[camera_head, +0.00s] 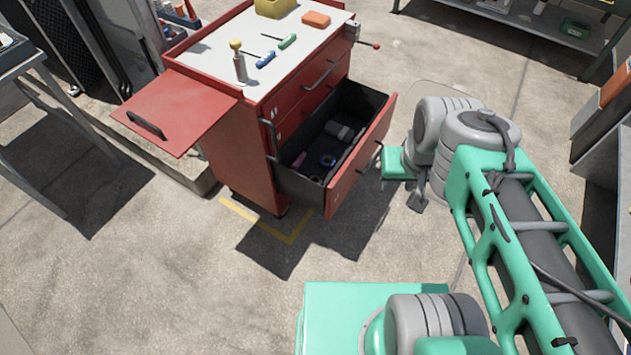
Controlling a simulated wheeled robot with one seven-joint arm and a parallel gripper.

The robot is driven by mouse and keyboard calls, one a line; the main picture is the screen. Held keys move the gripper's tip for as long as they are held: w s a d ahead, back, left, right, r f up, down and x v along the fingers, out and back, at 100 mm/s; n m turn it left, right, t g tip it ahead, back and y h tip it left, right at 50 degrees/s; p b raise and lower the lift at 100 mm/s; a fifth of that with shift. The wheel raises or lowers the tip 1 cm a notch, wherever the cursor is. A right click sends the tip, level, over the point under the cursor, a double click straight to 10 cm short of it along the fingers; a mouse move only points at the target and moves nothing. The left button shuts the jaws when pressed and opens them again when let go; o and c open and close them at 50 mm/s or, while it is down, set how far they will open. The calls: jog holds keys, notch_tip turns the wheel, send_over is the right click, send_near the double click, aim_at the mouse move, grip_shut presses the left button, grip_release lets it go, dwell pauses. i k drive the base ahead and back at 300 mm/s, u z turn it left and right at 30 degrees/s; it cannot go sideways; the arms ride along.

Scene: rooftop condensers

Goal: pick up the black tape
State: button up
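The open bottom drawer (365,148) of a red tool cabinet holds several small items on its dark floor. They include a pinkish piece (299,160), a small bluish ring (316,179), another small ring (328,160) and grey blocks (340,130). I cannot pick out the black tape for sure; a dark roll would be hard to see against the dark drawer. My gripper (417,200) is at the end of my green arm, just right of the drawer's front and apart from its contents. Its fingers are small and partly hidden, so their opening is unclear.
The red cabinet (232,140) has a raised side shelf (175,108) at left. Its white top (225,48) carries screwdrivers, a yellow bin (275,7) and an orange block (316,19). A grey table (20,55) stands far left. Floor in front is clear.

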aim_at(317, 176)
jog(key=z, duration=0.55)
jog(key=i, duration=4.55)
jog(key=z, duration=5.8)
jog(key=i, duration=0.5)
jog(key=z, duration=0.05)
